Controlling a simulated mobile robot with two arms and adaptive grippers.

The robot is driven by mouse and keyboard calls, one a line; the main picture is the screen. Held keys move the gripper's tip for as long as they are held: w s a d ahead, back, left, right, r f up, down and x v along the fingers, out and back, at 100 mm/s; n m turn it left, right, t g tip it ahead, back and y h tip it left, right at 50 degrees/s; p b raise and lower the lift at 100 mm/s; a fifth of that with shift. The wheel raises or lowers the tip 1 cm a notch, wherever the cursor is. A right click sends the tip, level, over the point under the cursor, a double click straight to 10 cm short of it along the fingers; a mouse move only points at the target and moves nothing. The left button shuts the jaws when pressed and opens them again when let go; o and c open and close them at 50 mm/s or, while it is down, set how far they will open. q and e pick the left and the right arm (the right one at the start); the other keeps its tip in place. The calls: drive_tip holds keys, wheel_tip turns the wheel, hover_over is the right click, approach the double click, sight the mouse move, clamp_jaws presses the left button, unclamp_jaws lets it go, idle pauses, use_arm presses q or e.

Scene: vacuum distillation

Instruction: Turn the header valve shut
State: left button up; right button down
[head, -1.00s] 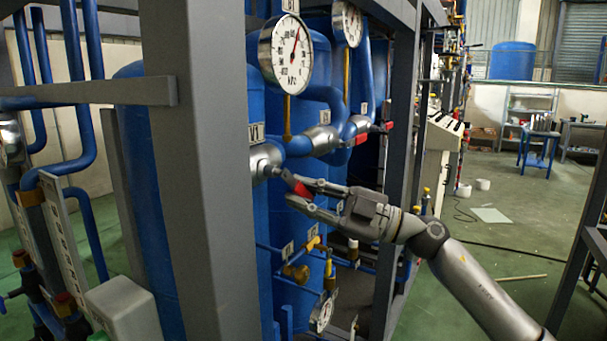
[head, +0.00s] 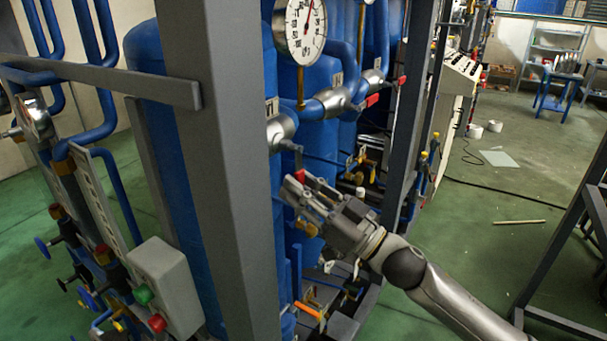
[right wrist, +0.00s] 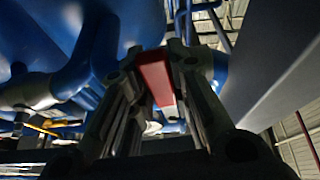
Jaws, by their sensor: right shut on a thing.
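The header valve has a silver body (head: 281,130) on the blue pipe, below the round gauge in the head view. Its lever hangs down from the body and ends in a red handle (head: 299,176). My right gripper (head: 293,186) is shut on the red handle from below and right, hiding its lower part. In the right wrist view the red handle (right wrist: 156,78) lies between the two fingers. My left gripper is in no view.
A grey frame post (head: 225,170) stands just left of the valve. A pressure gauge (head: 299,28) sits above it. Another valve with a red handle (head: 372,100) is farther back. A control box (head: 165,285) with green and red buttons is at lower left.

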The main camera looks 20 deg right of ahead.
drive_tip(key=shift+s+a+m, duration=0.15)
drive_tip(key=shift+a+m, duration=0.05)
drive_tip(key=shift+m, duration=0.3)
drive_tip(key=c, duration=1.3)
unclamp_jaws()
drive_tip(key=shift+c, duration=0.2)
drive_tip(key=shift+v, duration=6)
drive_tip(key=shift+a+f, duration=0.1)
